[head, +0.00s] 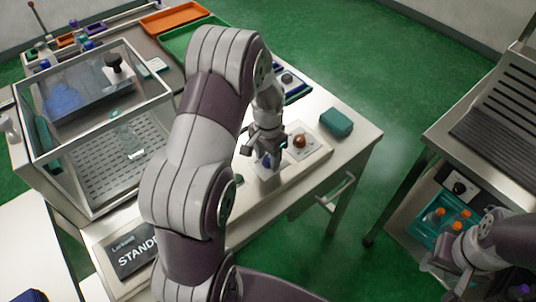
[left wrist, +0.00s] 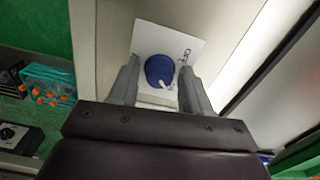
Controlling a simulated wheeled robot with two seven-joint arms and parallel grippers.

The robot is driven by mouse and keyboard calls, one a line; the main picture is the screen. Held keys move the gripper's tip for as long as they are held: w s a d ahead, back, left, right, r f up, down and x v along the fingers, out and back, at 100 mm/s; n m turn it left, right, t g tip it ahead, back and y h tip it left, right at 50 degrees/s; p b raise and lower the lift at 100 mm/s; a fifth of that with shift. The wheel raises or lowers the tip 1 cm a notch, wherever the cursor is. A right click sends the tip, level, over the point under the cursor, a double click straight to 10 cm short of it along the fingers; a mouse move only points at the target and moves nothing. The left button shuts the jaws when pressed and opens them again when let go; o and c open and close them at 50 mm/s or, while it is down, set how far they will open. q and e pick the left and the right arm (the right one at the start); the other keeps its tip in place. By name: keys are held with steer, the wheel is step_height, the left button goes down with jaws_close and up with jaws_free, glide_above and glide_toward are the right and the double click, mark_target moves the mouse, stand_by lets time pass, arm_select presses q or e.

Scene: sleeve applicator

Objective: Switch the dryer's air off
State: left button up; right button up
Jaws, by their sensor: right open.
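A round blue knob (left wrist: 160,70) with a white pointer sits on a white plate (left wrist: 192,45) with small dark marks. In the left wrist view its pointer is directed toward the lower right of the picture. My left gripper (head: 263,154) is open above the plate, with one finger on each side of the knob and small gaps visible. In the head view the blue knob (head: 267,161) is partly hidden by the gripper. An orange-brown knob (head: 300,141) sits on the neighbouring plate. My right gripper (head: 447,262) is open and empty at the lower right.
A teal box (head: 336,123) lies near the bench's right corner. A clear-walled enclosure (head: 100,170) stands at left, and a dark "STAND..." sign (head: 132,258) lies in front. At right, a metal cart (head: 465,110) holds a teal rack (head: 430,220) with orange caps.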

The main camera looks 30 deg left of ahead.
arm_select(q)
steer(key=c, duration=0.7)
steer(key=n+p, duration=0.1)
steer(key=n, duration=0.1)
steer(key=shift+r+n+p, duration=0.15)
steer(key=shift+n+p, duration=0.15)
steer(key=n+p, duration=0.1)
steer(key=n, duration=0.2)
steer(key=shift+d+n+p, duration=0.1)
steer(key=shift+n+p, duration=0.2)
steer(key=shift+p, duration=0.05)
steer(key=n+p, duration=0.2)
steer(key=n, duration=0.4)
steer(key=shift+w, duration=0.15)
steer(key=n+p, duration=0.1)
steer(key=n, duration=0.4)
steer(key=shift+w+d+n, duration=0.1)
steer(key=shift+n, duration=0.2)
